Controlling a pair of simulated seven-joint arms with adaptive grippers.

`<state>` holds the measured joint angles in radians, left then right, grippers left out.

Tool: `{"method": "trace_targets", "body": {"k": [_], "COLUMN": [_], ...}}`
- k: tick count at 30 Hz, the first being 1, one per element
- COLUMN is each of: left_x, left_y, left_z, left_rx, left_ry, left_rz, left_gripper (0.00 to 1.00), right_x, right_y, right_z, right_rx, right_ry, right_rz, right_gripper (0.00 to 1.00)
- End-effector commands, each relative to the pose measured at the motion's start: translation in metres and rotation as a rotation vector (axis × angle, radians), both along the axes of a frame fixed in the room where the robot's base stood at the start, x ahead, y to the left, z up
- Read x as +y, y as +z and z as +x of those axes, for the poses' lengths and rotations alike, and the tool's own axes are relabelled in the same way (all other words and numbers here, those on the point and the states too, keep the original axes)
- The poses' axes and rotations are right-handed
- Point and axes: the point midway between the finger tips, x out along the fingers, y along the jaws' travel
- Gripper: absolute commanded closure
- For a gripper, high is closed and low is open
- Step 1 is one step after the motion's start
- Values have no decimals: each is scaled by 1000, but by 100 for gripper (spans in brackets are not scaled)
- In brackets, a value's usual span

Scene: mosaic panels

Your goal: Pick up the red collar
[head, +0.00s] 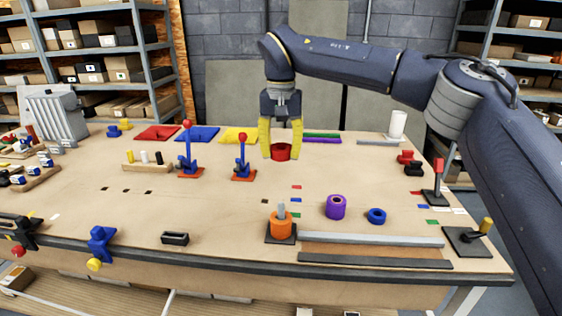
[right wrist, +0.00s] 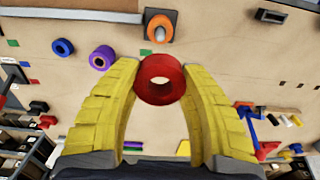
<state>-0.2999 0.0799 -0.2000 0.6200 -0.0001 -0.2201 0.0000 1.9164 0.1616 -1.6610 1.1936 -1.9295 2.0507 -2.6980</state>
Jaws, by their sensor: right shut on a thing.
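The red collar (head: 282,152) is a short ring with a hole through its middle. My right gripper (head: 281,153) has its yellow fingers shut on it and holds it above the far middle of the table. In the right wrist view the red collar (right wrist: 160,80) sits between the two fingertips of the right gripper (right wrist: 160,82), its hole facing the camera. The left gripper does not show in either view.
An orange collar (head: 281,227) sits around a grey post on a dark base near the front. A purple collar (head: 335,207) and a blue collar (head: 376,216) lie to its right. Upright blue levers (head: 241,158) with red knobs stand left of the gripper.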

Motion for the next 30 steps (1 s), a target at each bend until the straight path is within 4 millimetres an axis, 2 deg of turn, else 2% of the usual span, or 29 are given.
{"method": "trace_targets", "body": {"k": [6,30], "left_x": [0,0], "left_y": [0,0], "left_z": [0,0], "left_rx": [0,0], "left_ry": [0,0], "left_rz": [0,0], "left_gripper": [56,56], "right_x": [0,0], "right_y": [20,69], "right_z": [0,0], "right_rx": [-4,-4], "right_ry": [0,1], "right_rz": [1,1], "right_gripper": [100,100]}}
